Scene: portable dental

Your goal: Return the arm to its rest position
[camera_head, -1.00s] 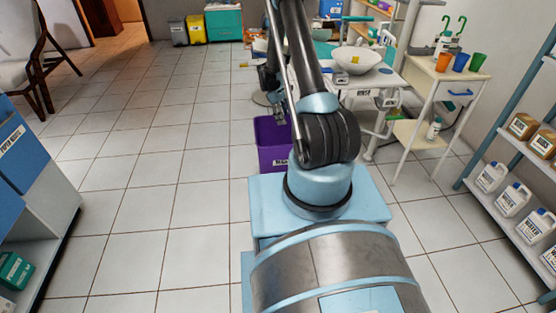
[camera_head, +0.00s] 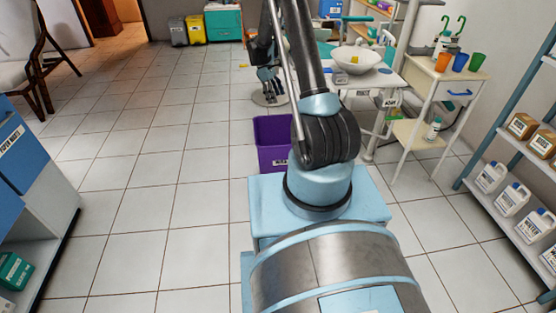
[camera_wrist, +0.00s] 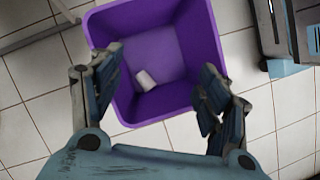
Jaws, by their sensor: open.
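My gripper (camera_wrist: 163,82) is open in the wrist view, its two fingers apart with nothing between them. It points down at a purple bin (camera_wrist: 195,30) from above. A small white object (camera_wrist: 146,80), like a cup, lies inside the bin. My arm covers the bin's right side, and the bin's inside is hidden there.
A white basin (camera_head: 357,60) stands beyond my arm. A white cart (camera_head: 425,80) with colored cups is at the right. A shelf (camera_head: 510,150) with bottles is at the far right, a cabinet (camera_head: 60,190) at the left. The tiled floor (camera_head: 150,170) between is clear.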

